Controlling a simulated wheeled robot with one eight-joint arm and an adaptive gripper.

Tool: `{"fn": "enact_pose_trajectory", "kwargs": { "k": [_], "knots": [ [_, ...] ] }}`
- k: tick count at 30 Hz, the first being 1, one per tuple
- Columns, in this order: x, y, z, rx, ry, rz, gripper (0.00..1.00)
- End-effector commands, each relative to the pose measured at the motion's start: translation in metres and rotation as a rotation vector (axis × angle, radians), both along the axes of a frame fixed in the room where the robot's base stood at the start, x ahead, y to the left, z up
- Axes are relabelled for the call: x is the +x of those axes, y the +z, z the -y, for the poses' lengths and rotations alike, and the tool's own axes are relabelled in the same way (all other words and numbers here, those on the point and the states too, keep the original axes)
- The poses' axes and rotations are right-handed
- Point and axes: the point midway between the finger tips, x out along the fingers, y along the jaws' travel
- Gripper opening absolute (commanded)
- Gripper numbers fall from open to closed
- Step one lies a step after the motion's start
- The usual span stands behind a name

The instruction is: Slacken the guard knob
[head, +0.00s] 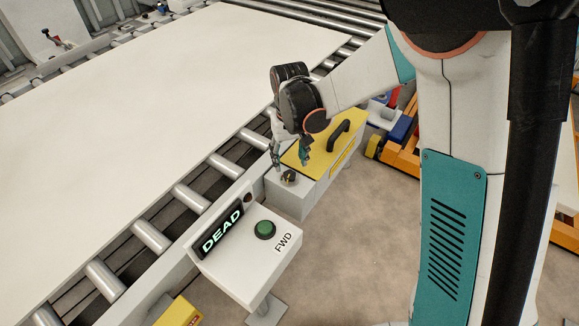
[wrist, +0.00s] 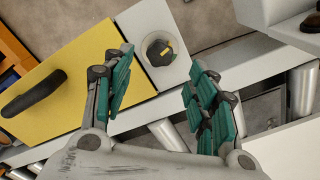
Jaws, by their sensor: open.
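The guard knob (wrist: 160,50) is black with a yellow mark and sits on a round pale plate on a grey housing beside the yellow guard (wrist: 62,88). In the head view the knob (head: 288,176) shows small at the near end of the guard (head: 318,137). My gripper (wrist: 160,72) is open and empty. In the wrist view the knob lies between its two teal fingers and slightly beyond their tips, with no contact visible. In the head view my gripper (head: 290,155) hangs just above the knob.
The guard carries a black handle (head: 339,134). A post with a green button (head: 265,229) and a sign reading DEAD (head: 222,230) stands nearer. A large white sheet (head: 150,130) lies on the roller conveyor (head: 152,236). Open floor (head: 345,250) lies right of the post.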

Motion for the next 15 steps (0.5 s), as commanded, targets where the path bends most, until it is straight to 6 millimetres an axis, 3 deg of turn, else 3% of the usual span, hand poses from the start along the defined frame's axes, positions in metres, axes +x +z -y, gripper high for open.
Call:
{"fn": "enact_pose_trajectory", "kwargs": {
  "k": [6, 15],
  "knots": [
    [0.000, 0.040, 0.000, 0.000, 0.000, 0.000, 0.53],
    [0.000, 0.059, 0.000, 0.000, 0.000, 0.000, 0.53]
  ]
}}
